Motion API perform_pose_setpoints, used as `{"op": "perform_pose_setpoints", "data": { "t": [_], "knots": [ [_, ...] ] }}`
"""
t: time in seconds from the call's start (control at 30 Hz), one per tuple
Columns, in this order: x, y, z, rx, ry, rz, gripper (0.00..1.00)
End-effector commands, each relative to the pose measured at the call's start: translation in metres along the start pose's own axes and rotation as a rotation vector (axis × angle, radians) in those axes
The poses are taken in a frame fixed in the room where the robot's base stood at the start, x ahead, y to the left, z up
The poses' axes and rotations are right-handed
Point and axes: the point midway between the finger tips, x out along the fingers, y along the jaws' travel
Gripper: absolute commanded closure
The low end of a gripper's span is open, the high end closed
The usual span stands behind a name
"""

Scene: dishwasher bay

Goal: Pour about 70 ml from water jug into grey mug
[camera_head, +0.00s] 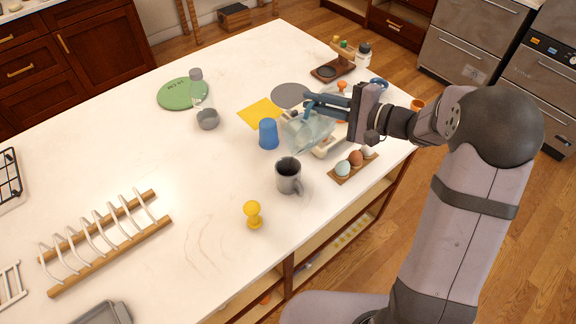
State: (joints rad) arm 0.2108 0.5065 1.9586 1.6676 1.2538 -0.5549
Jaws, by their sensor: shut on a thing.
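The clear water jug (306,132) is in my gripper (322,106), which is shut on it near its upper part from the right. The jug is just behind and slightly right of the grey mug, and it looks tilted to the left. The water level inside cannot be made out. The grey mug (288,174) stands upright on the white counter, its handle toward the lower right. Its inside looks dark, and I cannot tell whether it holds water. No stream of water shows between jug and mug.
A blue cup (268,134) stands close left of the jug. An egg holder (344,175) with several eggs lies right of the mug. A yellow egg-cup-like object (253,214) stands in front. A small grey bowl (208,120), yellow sheet (258,112) and green plate (174,95) are behind left.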

Motion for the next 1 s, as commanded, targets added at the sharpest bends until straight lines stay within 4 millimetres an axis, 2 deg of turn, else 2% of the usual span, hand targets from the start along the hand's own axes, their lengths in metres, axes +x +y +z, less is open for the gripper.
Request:
{"op": "perform_pose_setpoints", "data": {
  "t": [0.83, 1.0],
  "knots": [
    [0.0, -0.001, 0.008, -0.037, 0.006, -0.002, 1.0],
    [-0.001, -0.005, -0.003, 0.021, -0.003, -0.001, 1.0]
  ]
}}
